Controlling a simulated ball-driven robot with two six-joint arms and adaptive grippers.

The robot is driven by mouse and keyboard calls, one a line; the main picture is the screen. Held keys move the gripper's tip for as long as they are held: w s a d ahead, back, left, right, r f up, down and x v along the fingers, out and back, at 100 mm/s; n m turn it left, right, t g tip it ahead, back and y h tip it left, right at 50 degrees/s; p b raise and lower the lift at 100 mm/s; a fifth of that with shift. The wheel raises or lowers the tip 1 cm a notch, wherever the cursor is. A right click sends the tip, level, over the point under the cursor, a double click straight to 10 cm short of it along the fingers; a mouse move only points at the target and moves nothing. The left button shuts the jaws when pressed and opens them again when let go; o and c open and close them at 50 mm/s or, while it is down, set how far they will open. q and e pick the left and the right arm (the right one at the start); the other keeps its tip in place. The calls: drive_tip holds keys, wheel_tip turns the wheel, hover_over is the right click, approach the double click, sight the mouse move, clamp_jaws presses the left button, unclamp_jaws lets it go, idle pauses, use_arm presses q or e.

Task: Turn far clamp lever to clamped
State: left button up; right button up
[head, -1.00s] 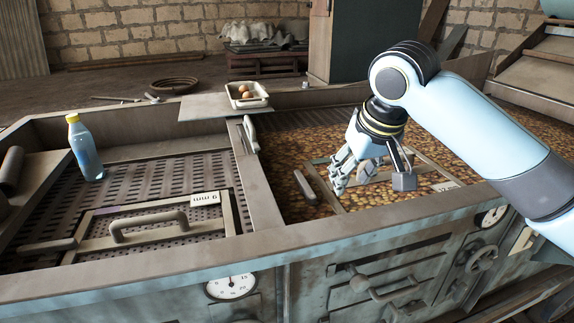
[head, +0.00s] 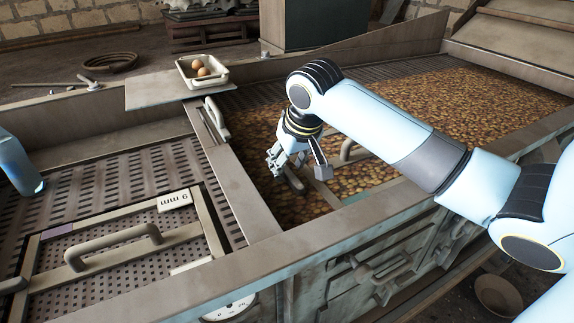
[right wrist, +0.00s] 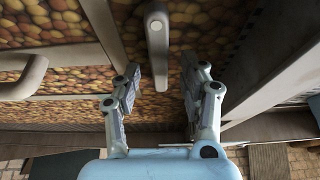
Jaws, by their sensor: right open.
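A grey clamp lever (head: 295,182) lies beside the frame in the grain-filled right bay. In the right wrist view the lever (right wrist: 157,40) is upright in the picture, its lower end between or just beyond the fingertips. My right gripper (head: 298,168) is open over this lever, fingers pointing down; it also shows in the right wrist view (right wrist: 159,85). I cannot tell whether a finger touches the lever. Another lever (head: 217,117) stands at the far end of the divider, and a third (head: 12,285) is at the left edge. My left gripper is out of view.
The divider wall (head: 240,185) runs close to the left of my right gripper. A frame handle (head: 350,150) is just right of it; it also shows in the wrist view (right wrist: 25,80). A tray with eggs (head: 185,75) is behind.

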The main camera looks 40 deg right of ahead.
drive_tip(key=shift+x, duration=0.8)
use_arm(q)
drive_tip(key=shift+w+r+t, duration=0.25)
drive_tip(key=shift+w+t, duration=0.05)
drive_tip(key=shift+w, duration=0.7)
use_arm(e)
drive_tip(key=shift+s, duration=0.1)
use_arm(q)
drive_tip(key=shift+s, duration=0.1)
use_arm(e)
drive_tip(key=shift+c, duration=0.7)
clamp_jaws()
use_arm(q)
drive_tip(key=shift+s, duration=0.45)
